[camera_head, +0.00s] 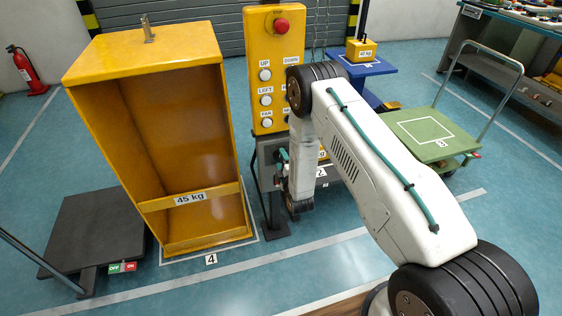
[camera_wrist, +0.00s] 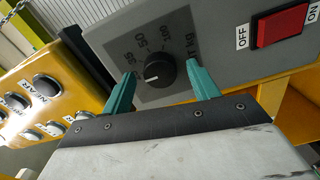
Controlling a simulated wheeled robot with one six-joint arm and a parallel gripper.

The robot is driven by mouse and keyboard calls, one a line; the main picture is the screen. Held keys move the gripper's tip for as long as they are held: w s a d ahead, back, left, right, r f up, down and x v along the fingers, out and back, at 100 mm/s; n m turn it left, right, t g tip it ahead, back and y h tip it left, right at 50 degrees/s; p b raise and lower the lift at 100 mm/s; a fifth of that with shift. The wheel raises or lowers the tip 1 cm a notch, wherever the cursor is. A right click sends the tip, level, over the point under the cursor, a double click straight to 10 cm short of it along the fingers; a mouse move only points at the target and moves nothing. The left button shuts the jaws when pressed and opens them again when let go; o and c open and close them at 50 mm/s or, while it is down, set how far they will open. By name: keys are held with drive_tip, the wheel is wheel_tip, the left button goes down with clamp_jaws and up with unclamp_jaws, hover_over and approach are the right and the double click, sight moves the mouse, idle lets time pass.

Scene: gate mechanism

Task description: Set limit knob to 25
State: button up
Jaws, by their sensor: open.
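The limit knob (camera_wrist: 160,70) is a round black dial on a dark plate of a grey box in the wrist view. Scale marks including 50 and 100 show around it; a mark beside the left finger looks like 25. The knob's white pointer line is at its lower left side, toward the left finger, not at 50 or 100. My gripper (camera_wrist: 161,74) is open, with one teal finger on each side of the knob. I cannot tell whether either finger touches it. The left finger hides part of the scale. In the head view my arm mostly hides the grey box (camera_head: 267,165).
A red OFF/ON switch (camera_wrist: 281,25) sits on the same grey box, right of the knob. A yellow button panel (camera_head: 268,70) with a red stop button stands above. A green cart (camera_head: 428,150) stands right.

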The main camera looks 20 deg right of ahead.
drive_tip(key=s, duration=0.7)
drive_tip(key=shift+s, duration=0.15)
